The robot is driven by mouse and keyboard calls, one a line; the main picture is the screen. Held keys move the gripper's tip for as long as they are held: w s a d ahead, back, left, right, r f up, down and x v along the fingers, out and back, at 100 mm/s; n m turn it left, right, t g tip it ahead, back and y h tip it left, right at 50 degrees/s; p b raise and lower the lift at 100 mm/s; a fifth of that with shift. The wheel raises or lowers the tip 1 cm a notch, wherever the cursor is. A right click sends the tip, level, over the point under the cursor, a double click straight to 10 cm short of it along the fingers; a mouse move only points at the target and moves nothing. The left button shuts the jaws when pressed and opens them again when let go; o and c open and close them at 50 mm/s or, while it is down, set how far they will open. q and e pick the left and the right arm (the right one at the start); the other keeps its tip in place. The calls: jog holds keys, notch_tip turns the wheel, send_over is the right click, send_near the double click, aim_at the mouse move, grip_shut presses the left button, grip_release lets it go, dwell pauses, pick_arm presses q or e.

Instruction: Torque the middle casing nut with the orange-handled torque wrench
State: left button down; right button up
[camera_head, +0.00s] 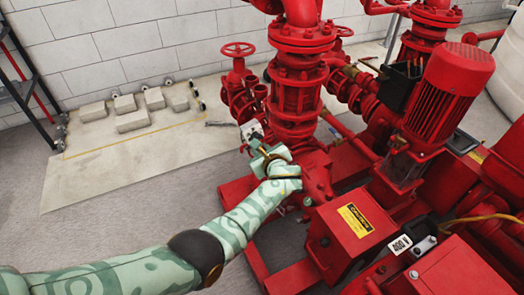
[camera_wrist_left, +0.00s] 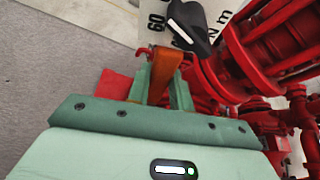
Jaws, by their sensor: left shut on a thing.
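My left gripper (camera_head: 264,152) reaches in against the red pump casing, below the vertical red pipe. In the left wrist view its fingers (camera_wrist_left: 160,85) are shut on the orange handle of the torque wrench (camera_wrist_left: 165,72). A white scale plate (camera_wrist_left: 158,18) marked "60" and "N m", with a black pointer-like part (camera_wrist_left: 190,22), shows just beyond the handle. A small white patch beside the gripper in the head view (camera_head: 251,130) looks like this plate. The middle casing nut and the wrench's head cannot be made out. My right gripper is not in view.
The red pump (camera_head: 297,105) and its pipes stand close around the gripper. A red box with a yellow label (camera_head: 355,222) is at its lower right. A red motor (camera_head: 450,95) stands further right. Several pale blocks (camera_head: 135,121) lie on the floor slab at left, with open floor nearby.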

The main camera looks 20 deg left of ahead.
pick_arm(q)
jog(key=shift+w+a+r+b, duration=0.15)
jog(key=shift+w+a+b, duration=0.3)
jog(key=shift+w+a, duration=0.55)
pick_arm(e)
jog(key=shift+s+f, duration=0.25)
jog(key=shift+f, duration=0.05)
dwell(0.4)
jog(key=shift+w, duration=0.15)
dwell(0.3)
